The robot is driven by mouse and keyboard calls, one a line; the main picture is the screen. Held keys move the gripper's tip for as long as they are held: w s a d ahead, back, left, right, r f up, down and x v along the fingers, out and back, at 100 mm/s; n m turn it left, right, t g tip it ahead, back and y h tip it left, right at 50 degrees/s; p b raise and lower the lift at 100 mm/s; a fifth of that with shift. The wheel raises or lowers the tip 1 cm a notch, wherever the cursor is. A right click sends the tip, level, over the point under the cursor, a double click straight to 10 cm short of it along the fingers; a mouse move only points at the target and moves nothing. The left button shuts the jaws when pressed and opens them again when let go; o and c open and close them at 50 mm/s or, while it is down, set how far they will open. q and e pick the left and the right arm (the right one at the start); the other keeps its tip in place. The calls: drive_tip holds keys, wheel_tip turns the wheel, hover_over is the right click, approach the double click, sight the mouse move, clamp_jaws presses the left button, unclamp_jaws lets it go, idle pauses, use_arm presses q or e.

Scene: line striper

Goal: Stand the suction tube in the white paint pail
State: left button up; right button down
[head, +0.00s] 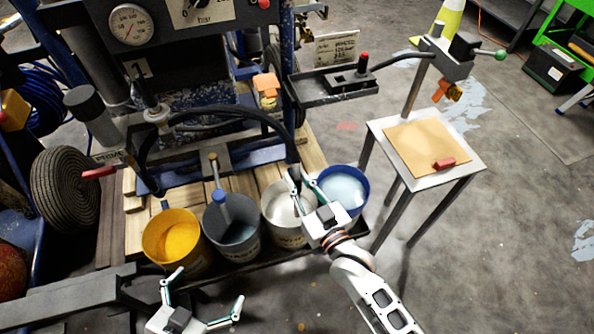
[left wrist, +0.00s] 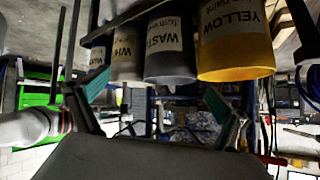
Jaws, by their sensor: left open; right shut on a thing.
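The white paint pail (head: 272,213) stands in the row of pails, with pale paint inside; its labelled side also shows in the left wrist view (left wrist: 126,62). The suction tube (head: 291,142) is a black hose that arcs over from the machine and comes down to this pail. My right gripper (head: 301,186) is shut on the suction tube over the white pail. The gripper hides the tube's lower end, so I cannot tell how deep it reaches. My left gripper (head: 208,290) is open and empty in front of the yellow and waste pails.
The yellow pail (head: 150,250), the grey waste pail (head: 238,250) with a blue-collared rod in it, and a blue pail (head: 365,190) stand beside the white one. A small table (head: 390,128) with a brown sheet is at right. Open floor lies at lower right.

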sight(297, 172)
wheel_tip(297, 172, down, 3)
drive_tip(key=shift+f+b, duration=0.15)
drive_tip(key=shift+b, duration=0.6)
drive_tip(key=shift+f+b, duration=0.4)
drive_tip(key=shift+f, duration=0.25)
drive_tip(key=shift+f+b, duration=0.3)
drive_tip(key=shift+f, duration=0.2)
drive_tip(key=c, duration=1.8)
unclamp_jaws()
wheel_tip(297, 172, up, 10)
drive_tip(key=shift+f, duration=0.1)
use_arm(q)
drive_tip(key=shift+w+d+r+t+h, duration=0.15)
drive_tip(key=shift+w+d, duration=0.1)
drive_tip(key=shift+d, duration=0.2)
drive_tip(key=shift+w+d+r+t+h, duration=0.15)
drive_tip(key=shift+w+d, duration=0.1)
drive_tip(key=shift+d, duration=0.15)
drive_tip(key=shift+r, duration=0.1)
